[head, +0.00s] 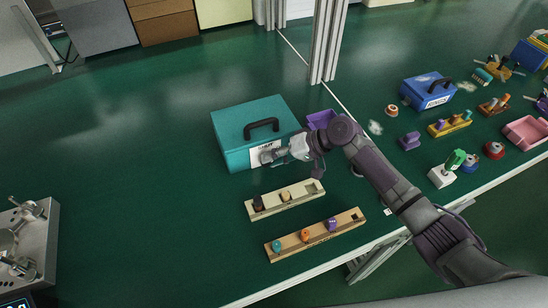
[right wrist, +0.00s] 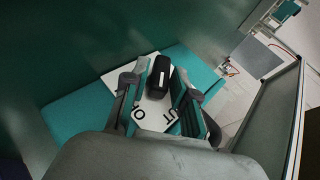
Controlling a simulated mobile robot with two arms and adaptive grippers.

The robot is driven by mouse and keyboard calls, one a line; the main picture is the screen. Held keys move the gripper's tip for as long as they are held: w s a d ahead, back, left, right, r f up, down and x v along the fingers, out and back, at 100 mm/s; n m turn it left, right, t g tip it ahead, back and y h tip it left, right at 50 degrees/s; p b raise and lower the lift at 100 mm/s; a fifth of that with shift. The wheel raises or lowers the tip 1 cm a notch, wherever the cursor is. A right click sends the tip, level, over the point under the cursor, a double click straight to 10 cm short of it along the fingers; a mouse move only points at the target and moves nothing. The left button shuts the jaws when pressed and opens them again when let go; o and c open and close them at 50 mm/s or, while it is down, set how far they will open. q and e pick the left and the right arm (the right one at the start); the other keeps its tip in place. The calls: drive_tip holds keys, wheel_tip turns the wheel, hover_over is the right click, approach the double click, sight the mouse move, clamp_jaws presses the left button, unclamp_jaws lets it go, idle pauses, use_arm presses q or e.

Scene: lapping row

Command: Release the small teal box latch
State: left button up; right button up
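The small teal box (head: 235,125) stands closed on the green bench, with a black carry handle (head: 262,125) on its lid. My right gripper (head: 266,157) is at its front face, by the white label, and partly covers that area. In the right wrist view the teal box (right wrist: 80,112) fills the middle, and a black latch (right wrist: 159,76) sits on the white label. The fingers of my right gripper (right wrist: 160,92) are spread on both sides of the latch, with gaps showing. Whether the fingertips touch the box face is unclear. My left gripper is out of view.
Two wooden strips, the nearer (head: 320,235) and the farther (head: 285,198), hold small pieces in front of the box. A purple bin (head: 320,119) is close on the right. A blue box (head: 428,90) stands farther right. The bench left of the teal box is clear.

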clamp_jaws()
drive_tip(key=y+b, duration=0.1)
drive_tip(key=b, duration=0.2)
drive_tip(key=f+y+b, duration=0.1)
drive_tip(key=y+b, duration=0.1)
drive_tip(key=b, duration=0.1)
drive_tip(key=shift+d+f+m+y, duration=0.1)
drive_tip(key=shift+m+y, duration=0.2)
drive_tip(key=shift+m, duration=0.1)
drive_tip(key=shift+b, duration=0.35)
drive_tip(key=shift+r+y, duration=0.3)
drive_tip(key=shift+r, duration=0.05)
drive_tip(key=shift+o, duration=2.4)
unclamp_jaws()
drive_tip(key=v, duration=1.2)
drive_tip(key=shift+w+r, duration=0.1)
drive_tip(key=shift+w, duration=0.1)
